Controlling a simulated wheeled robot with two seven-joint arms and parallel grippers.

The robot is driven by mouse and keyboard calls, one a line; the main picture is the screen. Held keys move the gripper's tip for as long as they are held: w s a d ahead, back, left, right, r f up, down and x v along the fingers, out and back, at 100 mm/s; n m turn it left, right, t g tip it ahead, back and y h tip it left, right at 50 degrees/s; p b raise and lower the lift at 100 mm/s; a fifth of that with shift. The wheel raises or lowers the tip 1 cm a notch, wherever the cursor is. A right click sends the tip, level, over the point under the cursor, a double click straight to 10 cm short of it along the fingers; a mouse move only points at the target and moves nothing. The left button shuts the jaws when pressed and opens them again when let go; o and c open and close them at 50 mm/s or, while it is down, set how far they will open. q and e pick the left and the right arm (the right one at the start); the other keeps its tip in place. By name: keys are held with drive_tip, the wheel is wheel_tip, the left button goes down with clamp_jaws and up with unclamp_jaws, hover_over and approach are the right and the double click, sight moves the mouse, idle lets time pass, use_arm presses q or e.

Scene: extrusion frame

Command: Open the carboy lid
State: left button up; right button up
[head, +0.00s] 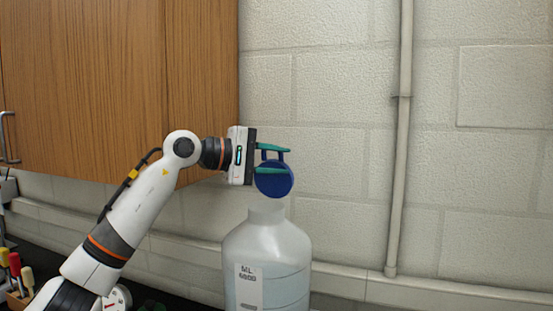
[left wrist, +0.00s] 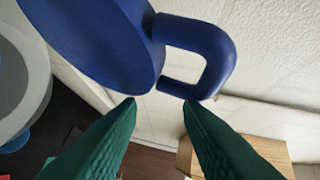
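The carboy (head: 266,262) is a translucent white bottle with a white label, standing upright in the lower middle of the head view. Its round blue lid (head: 275,183) stands on edge above the neck (head: 266,209), its disc facing the camera. Whether lid and neck touch is unclear. My left gripper (head: 288,160) is at the lid, its green fingers apart above and across the disc. In the left wrist view the lid (left wrist: 95,40) fills the upper left, its loop handle (left wrist: 215,55) just beyond the spread fingertips (left wrist: 160,102). No grip on it shows. My right gripper is out of view.
A wooden cabinet (head: 110,80) hangs at the upper left, behind my left arm. A vertical pipe (head: 400,150) runs down the block wall at right. Tools with coloured handles (head: 15,268) stand at lower left. The space right of the carboy looks clear.

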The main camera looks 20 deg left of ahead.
use_arm(q)
drive_tip(key=shift+b+v, duration=0.55)
drive_tip(key=shift+v, duration=0.2)
drive_tip(key=b+v, duration=0.4)
drive_tip(key=v, duration=0.7)
drive_tip(key=shift+d, duration=0.1)
